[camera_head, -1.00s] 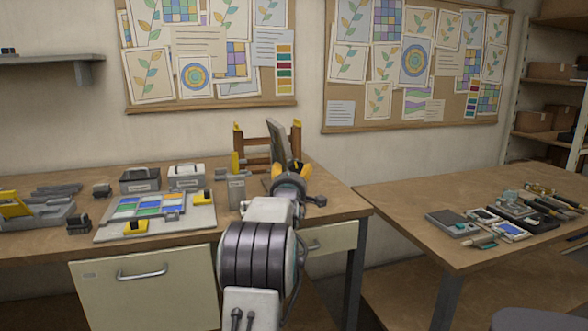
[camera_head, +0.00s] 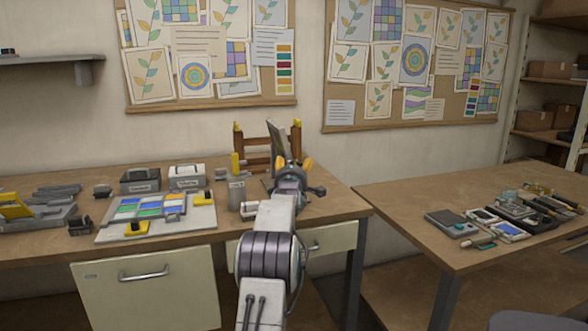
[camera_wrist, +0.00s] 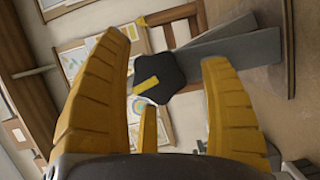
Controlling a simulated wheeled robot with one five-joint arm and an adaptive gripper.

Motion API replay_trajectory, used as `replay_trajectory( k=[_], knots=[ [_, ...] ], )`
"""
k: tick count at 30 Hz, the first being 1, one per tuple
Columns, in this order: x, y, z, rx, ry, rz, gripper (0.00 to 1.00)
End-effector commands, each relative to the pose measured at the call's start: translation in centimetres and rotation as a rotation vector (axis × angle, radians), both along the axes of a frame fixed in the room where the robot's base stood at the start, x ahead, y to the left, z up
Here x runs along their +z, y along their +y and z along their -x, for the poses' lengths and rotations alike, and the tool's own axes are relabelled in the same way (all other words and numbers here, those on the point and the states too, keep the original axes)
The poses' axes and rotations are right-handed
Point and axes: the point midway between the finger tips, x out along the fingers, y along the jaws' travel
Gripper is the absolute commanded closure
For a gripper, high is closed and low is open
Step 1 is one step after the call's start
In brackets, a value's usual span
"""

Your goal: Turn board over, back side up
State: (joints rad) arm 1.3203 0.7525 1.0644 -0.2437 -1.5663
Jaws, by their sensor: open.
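My gripper (camera_head: 294,163) is at the right end of the left bench, its yellow fingers open and spread. In the wrist view the open fingers (camera_wrist: 166,52) have a dark angular piece (camera_wrist: 160,66) with a yellow strip between and beyond them; I see no contact. A thin grey panel (camera_head: 277,143) stands tilted behind my gripper, its lower part hidden. A pale flat board (camera_head: 198,225) with coloured rectangles and yellow blocks lies on the bench to the left. I cannot tell which of these is the task's board.
A wooden rack (camera_head: 256,152) with yellow tips stands behind my gripper. A grey cup (camera_head: 236,195) stands left of it, and two labelled boxes (camera_head: 187,178) behind the pale board. A second bench (camera_head: 400,205) holds tools on the right, with a gap between benches.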

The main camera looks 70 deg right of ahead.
Motion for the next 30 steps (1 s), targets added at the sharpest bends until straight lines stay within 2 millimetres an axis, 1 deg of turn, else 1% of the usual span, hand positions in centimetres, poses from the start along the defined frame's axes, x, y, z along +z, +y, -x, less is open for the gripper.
replay_trajectory(
  k=[10, 11, 30],
  knots=[
    [-0.02, -0.12, -0.03, 0.000, 0.000, 0.000, 0.29],
    [-0.02, -0.12, -0.03, 0.000, 0.000, 0.000, 0.27],
    [-0.18, -0.06, -0.23, 0.003, 0.001, -0.003, 0.84]
  ],
)
